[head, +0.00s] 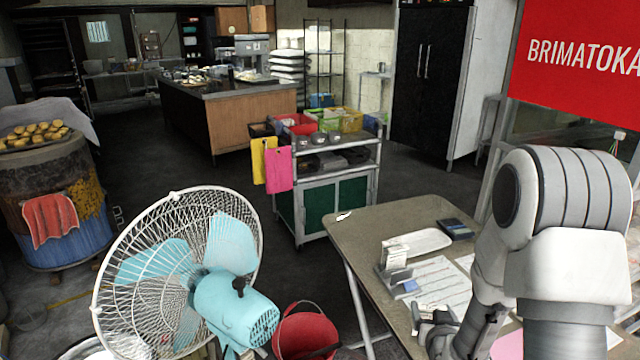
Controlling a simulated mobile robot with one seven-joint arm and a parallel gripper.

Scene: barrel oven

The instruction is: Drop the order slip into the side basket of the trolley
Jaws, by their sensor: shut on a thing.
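My gripper (430,322) is low over the near part of the table, at the lower right, beside my grey arm. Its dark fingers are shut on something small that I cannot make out. I cannot pick out the order slip for certain. White paper shows in a small holder (394,260) just behind the gripper. The trolley (332,208) stands beyond the table, with green doors and a grey frame. A small dark basket (262,130) seems to hang at its left side, above a yellow cloth (257,160) and a pink cloth (279,170).
The table (360,235) bears printed sheets (440,285), a white tray (420,242) and a dark box (455,229). Red (300,124) and yellow (351,119) bins top the trolley. A fan (190,270) and a red bucket (305,332) stand left of the table.

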